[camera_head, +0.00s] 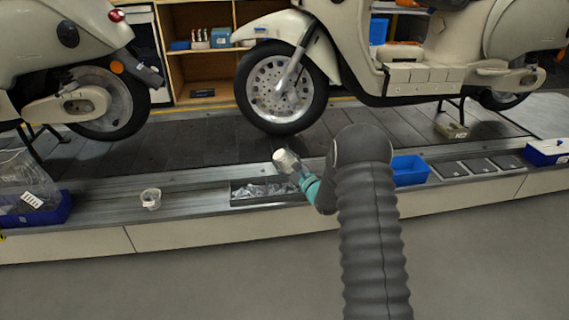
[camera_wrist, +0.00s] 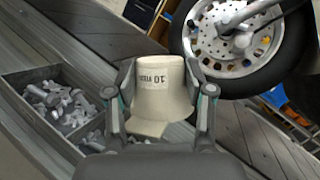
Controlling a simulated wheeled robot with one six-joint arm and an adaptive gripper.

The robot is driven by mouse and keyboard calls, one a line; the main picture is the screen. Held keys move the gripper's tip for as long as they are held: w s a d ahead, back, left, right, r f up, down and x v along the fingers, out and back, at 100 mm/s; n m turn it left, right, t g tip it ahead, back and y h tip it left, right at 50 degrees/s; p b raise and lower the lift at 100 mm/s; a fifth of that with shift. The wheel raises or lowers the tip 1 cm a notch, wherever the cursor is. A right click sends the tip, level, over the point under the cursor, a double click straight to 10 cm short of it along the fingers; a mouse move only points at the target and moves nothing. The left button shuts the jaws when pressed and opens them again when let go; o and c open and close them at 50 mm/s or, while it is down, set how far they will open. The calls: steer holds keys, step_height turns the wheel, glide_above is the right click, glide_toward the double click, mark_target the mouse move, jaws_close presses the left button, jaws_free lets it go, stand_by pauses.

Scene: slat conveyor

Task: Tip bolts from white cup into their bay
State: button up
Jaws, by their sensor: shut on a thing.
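A white cup (camera_wrist: 160,98) with a printed label sits between the two fingers of my gripper (camera_wrist: 165,88), which is shut on it. In the head view the cup (camera_head: 287,160) is tilted, above the back edge of a dark divided tray (camera_head: 236,200). I cannot tell whether anything is inside the cup. Loose grey bolts (camera_wrist: 58,103) lie in one bay of the tray, left of my gripper in the wrist view. More small metal parts show in the bay beside it, partly hidden by my gripper.
A small pale tub (camera_head: 151,198) stands on the ledge to the left. A blue bin (camera_head: 410,170) and flat dark trays (camera_head: 478,166) lie to the right. A scooter's front wheel (camera_head: 281,88) stands behind on the slatted conveyor (camera_head: 190,153). Ledge between tub and tray is clear.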

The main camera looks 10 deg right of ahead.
steer(key=shift+r+p, duration=0.4)
steer(key=shift+r, duration=0.65)
